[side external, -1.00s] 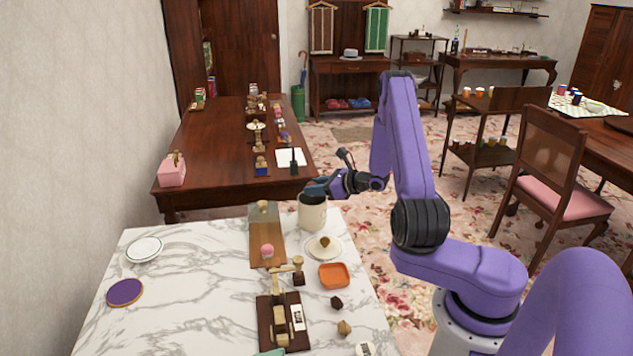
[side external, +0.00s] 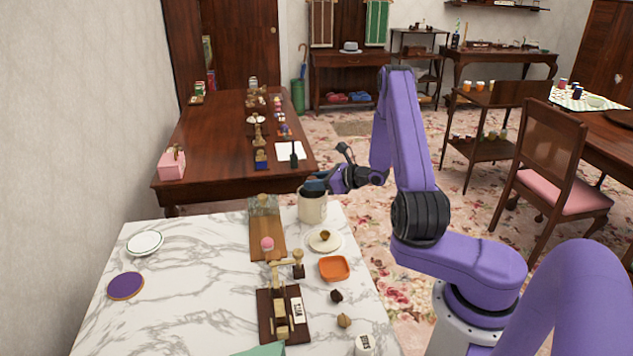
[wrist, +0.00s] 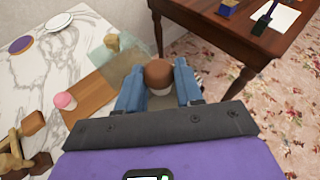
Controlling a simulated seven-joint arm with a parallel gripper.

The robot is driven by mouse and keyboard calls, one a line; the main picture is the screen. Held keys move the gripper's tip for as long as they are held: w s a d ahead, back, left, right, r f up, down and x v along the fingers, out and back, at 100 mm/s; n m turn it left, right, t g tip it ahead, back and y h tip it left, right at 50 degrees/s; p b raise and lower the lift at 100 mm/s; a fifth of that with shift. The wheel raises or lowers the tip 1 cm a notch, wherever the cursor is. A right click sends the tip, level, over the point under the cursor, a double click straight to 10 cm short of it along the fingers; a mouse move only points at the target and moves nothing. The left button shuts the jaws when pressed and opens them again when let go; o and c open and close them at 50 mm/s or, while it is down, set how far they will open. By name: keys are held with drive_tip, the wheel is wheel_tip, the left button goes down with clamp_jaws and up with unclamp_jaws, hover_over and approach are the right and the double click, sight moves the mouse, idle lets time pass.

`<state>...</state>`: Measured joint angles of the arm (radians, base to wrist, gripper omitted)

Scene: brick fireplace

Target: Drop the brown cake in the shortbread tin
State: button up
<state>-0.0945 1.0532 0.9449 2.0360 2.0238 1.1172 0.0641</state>
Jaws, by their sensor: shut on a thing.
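A round brown cake (wrist: 158,72) sits between my fingers in the wrist view. My gripper (wrist: 160,88) is shut on it. In the side external view my gripper (side external: 316,184) is at the mouth of a cream canister (side external: 312,207), which appears to be the shortbread tin. The canister stands at the far right corner of the marble table. My gripper covers part of its rim, and the cake cannot be made out in that view. Any label on the canister is unreadable.
A wooden board (side external: 267,225) with a pink cake (side external: 267,243) lies left of the canister. A white plate (side external: 340,240) holding a small brown item and an orange dish (side external: 334,268) are nearer. A brown table (side external: 222,150) stands behind.

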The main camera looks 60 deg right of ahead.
drive_tip(key=o, duration=1.1)
drive_tip(key=shift+r, duration=2.5)
